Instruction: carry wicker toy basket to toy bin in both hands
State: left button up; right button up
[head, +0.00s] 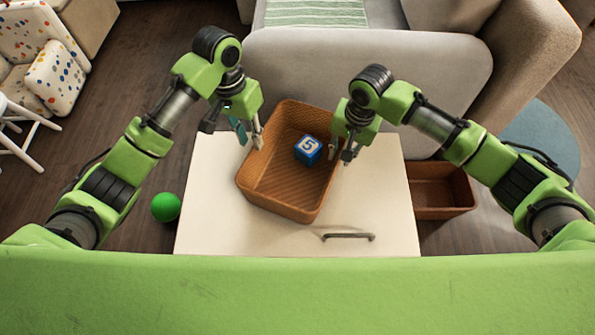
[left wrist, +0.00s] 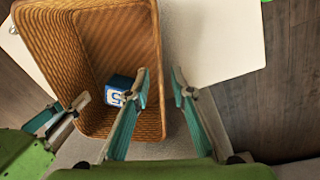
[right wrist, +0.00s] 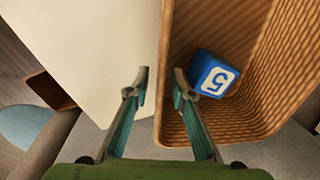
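The wicker toy basket (head: 275,187), brown and rectangular, sits on a white surface and holds a blue block marked 5 (head: 308,150). My left gripper (head: 249,139) is open at the basket's left wall. In the left wrist view its fingers (left wrist: 160,82) lie on either side of that wall. My right gripper (head: 343,154) is open at the right wall. In the right wrist view its fingers (right wrist: 162,82) lie one outside and one inside that wall. I cannot tell whether the fingers touch the basket. A brown box, apparently the toy bin (head: 442,212), stands at the right.
The white cabinet top (head: 385,205) with a dark handle (head: 348,237) has bare room around the basket. A grey sofa (head: 365,65) stands behind it. A green ball (head: 166,207) lies at the left. A spotted chair (head: 55,78) stands at the far left.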

notch_tip(320, 180, up, 9)
jog(key=shift+s+d, duration=0.15)
jog(key=shift+d, duration=0.25)
dwell(0.4)
